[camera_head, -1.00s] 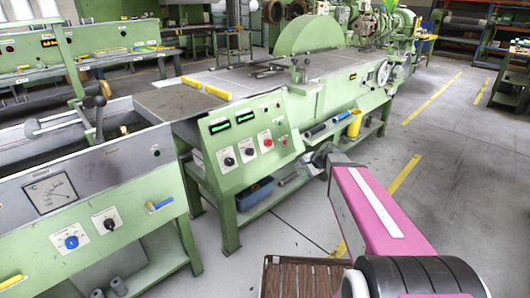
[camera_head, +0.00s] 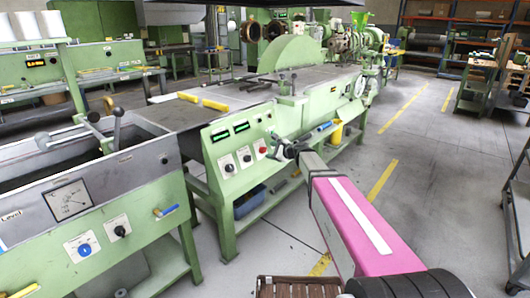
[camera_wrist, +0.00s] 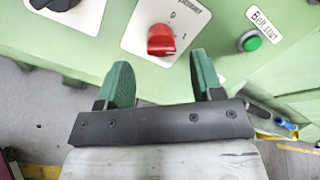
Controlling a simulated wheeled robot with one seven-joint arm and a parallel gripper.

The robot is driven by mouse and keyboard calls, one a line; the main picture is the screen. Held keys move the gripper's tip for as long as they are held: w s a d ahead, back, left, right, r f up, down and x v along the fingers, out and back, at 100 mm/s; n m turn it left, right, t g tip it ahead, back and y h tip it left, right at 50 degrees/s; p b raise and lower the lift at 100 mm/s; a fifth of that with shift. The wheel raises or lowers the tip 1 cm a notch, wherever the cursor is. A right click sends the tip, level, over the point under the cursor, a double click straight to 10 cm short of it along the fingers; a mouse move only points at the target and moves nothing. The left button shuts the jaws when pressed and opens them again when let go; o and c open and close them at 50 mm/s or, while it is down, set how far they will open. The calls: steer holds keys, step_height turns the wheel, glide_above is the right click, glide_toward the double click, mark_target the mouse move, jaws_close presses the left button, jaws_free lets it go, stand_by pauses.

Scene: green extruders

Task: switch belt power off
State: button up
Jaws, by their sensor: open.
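The red rotary knob (camera_wrist: 161,41) sits on a white plate marked "power", 0 and 1 in the wrist view. I cannot tell for sure which mark it points to. In the head view the red knob (camera_head: 263,149) is on the sloped green panel. My gripper (camera_wrist: 160,68) is open and empty, its two green fingers set apart just below the knob in the picture, one to each side. No contact with the knob shows. In the head view my gripper (camera_head: 281,147) is at the panel's right end and hides part of it.
A green button (camera_wrist: 249,41) labelled "Belt start" is right of the red knob. A black knob (camera_wrist: 58,4) is to the left. In the head view, a yellow container (camera_head: 337,132) stands beyond my gripper, and a neighbouring machine has a blue knob (camera_head: 84,248).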

mark_target(266, 150)
steer(key=shift+x, duration=2.35)
steer(key=c, duration=0.9)
